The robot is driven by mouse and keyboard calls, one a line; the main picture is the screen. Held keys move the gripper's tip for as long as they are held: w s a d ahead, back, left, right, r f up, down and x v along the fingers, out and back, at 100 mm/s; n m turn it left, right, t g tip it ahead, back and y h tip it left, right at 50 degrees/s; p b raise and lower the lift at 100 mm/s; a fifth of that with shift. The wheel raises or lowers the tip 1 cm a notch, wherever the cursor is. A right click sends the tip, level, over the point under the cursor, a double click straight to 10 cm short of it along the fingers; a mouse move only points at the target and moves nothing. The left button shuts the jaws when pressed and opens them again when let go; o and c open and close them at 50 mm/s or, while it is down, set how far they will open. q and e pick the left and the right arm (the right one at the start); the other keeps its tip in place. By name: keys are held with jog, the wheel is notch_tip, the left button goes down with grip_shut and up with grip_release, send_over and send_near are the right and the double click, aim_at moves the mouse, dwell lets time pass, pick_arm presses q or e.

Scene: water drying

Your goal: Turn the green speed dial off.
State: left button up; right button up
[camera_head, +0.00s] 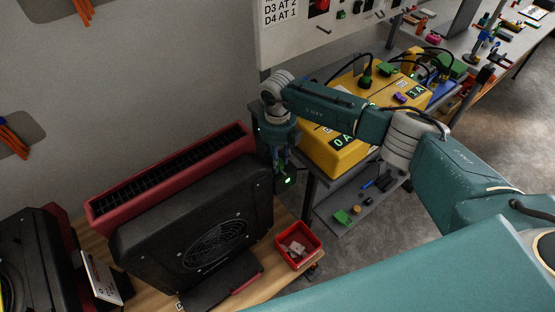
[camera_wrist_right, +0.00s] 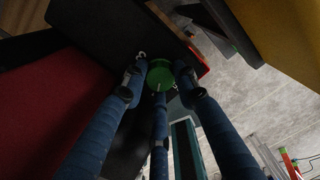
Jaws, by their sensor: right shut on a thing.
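The green speed dial (camera_head: 287,181) shows as a small green part at the right end of the black fan unit (camera_head: 150,238) in the head view. In the right wrist view the round green dial (camera_wrist_right: 160,74) sits at the centre, against the dark housing. My right gripper (camera_head: 282,170) reaches down to it from above. Its blue fingers are closed around the dial, with the fingertips at its rim. The fingers hide part of the dial in the head view, and I cannot read its setting. My left gripper is not in view.
A red heater-like box (camera_head: 175,172) with a dark grille stands behind the fan. A red bin (camera_head: 299,246) with small pieces sits at its right on the wooden bench. A yellow box (camera_head: 335,157) with displays and cables stands on the grey table to the right.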

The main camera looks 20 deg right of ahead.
jog(key=n+b, duration=0.2)
jog(key=b, duration=0.1)
jog(key=n+b, duration=0.2)
jog(key=n, duration=0.1)
jog(key=shift+w+f+b, duration=0.1)
jog(key=shift+f+b, duration=0.1)
jog(key=shift+b, duration=0.2)
jog(key=n+b, duration=0.2)
jog(key=n, duration=0.1)
jog(key=shift+r+b, duration=0.1)
jog(key=shift+b, duration=0.25)
jog(key=shift+r+n+b, duration=0.15)
jog(key=shift+n+b, duration=0.5)
jog(key=shift+n, duration=0.25)
